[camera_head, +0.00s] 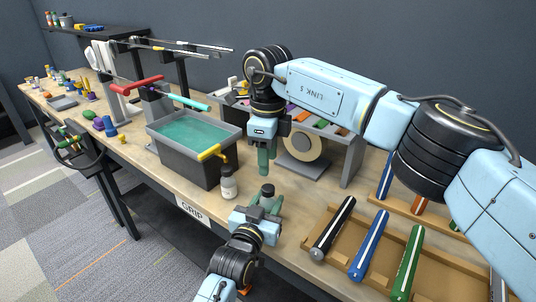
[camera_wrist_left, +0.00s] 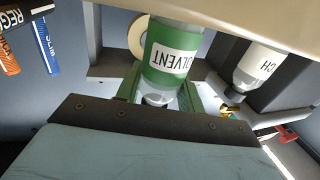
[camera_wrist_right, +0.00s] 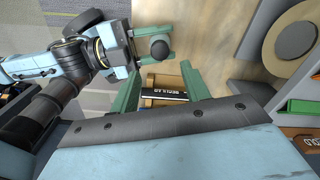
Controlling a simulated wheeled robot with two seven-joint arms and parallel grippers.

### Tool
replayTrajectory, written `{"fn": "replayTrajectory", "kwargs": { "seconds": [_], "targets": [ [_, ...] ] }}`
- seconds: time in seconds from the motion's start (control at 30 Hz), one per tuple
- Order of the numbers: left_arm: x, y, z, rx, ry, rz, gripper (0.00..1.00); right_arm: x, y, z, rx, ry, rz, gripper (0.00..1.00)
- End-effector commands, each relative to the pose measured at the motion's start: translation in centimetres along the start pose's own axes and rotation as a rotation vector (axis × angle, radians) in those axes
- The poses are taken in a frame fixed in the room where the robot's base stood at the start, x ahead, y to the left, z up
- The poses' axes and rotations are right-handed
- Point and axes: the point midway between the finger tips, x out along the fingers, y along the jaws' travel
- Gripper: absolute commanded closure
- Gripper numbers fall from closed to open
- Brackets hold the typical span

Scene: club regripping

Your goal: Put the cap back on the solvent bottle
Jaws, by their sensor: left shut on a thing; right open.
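The solvent bottle (camera_wrist_left: 170,60), with a green label, stands upright in my left gripper (camera_head: 264,205), whose green fingers are shut on it above the bench's front edge. A dark round cap (camera_head: 267,189) shows at the bottle's top; it also shows in the right wrist view (camera_wrist_right: 159,49). I cannot tell how tightly it sits. My right gripper (camera_head: 264,160) is open and empty, pointing down above and behind the bottle. In the right wrist view the cap is off to one side of the space between my right fingers (camera_wrist_right: 160,85), and apart from them.
Another white-labelled bottle (camera_head: 228,187) stands left of my left gripper, near the grey water tub (camera_head: 190,165). A tape roll (camera_head: 303,144) on a grey stand is behind. A wooden tray (camera_head: 390,238) of grips lies at right.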

Motion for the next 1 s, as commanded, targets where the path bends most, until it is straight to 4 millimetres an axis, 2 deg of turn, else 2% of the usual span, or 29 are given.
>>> {"fn": "replayTrajectory", "kwargs": {
  "seconds": [0.13, 0.53, 1.0],
  "targets": [
    [0.0, 0.0, 0.0, 0.0, 0.0, 0.0, 1.0, -0.1, 0.0, 0.0, -0.051, 0.0, 0.0, 0.54],
    [0.0, 0.0, 0.0, 0.0, 0.0, 0.0, 1.0, 0.3, 0.0, 0.0, -0.053, 0.0, 0.001, 0.54],
    [0.0, 0.0, 0.0, 0.0, 0.0, 0.0, 1.0, 6.7, 0.1, 0.0, -0.051, 0.002, 0.002, 0.54]
  ]
}}
